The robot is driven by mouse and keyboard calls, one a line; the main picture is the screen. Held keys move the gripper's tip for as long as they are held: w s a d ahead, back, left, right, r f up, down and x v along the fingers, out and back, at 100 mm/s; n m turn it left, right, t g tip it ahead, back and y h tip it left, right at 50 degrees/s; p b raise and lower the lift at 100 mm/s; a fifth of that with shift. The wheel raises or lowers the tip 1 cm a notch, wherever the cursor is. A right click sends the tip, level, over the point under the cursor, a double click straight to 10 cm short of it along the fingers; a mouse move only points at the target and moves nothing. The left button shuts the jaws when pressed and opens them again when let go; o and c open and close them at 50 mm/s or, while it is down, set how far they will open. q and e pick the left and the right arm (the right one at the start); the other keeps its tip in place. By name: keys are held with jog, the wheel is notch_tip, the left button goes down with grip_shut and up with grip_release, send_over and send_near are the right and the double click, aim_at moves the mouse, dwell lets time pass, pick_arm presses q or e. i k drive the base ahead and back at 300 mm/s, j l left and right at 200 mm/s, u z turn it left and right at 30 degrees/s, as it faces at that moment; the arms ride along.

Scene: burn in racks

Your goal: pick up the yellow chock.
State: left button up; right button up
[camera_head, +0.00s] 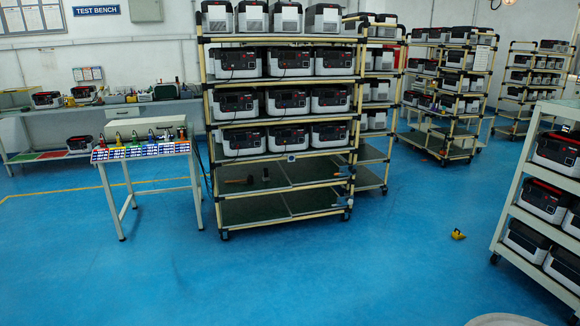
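A small yellow chock (457,234) lies on the blue floor at the right, between the big central rack and the white rack at the right edge. It looks small from here, with a dark part on it. Nothing touches it. Neither of my grippers shows in the head view.
A tall wheeled rack (285,216) with several power units stands at the centre. A white rack (517,209) of units stands at the right edge. More racks (455,151) stand behind. A small table (147,152) is at the left. Blue floor (390,265) around the chock is clear.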

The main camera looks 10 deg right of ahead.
aim_at(457, 236)
jog(key=i+z, duration=0.15)
jog(key=i, duration=0.4)
jog(key=i+z, duration=0.15)
jog(key=i, duration=0.35)
jog(key=i+j+z, duration=0.2)
jog(key=i, duration=0.35)
jog(key=i+z, duration=0.15)
jog(key=i, duration=0.4)
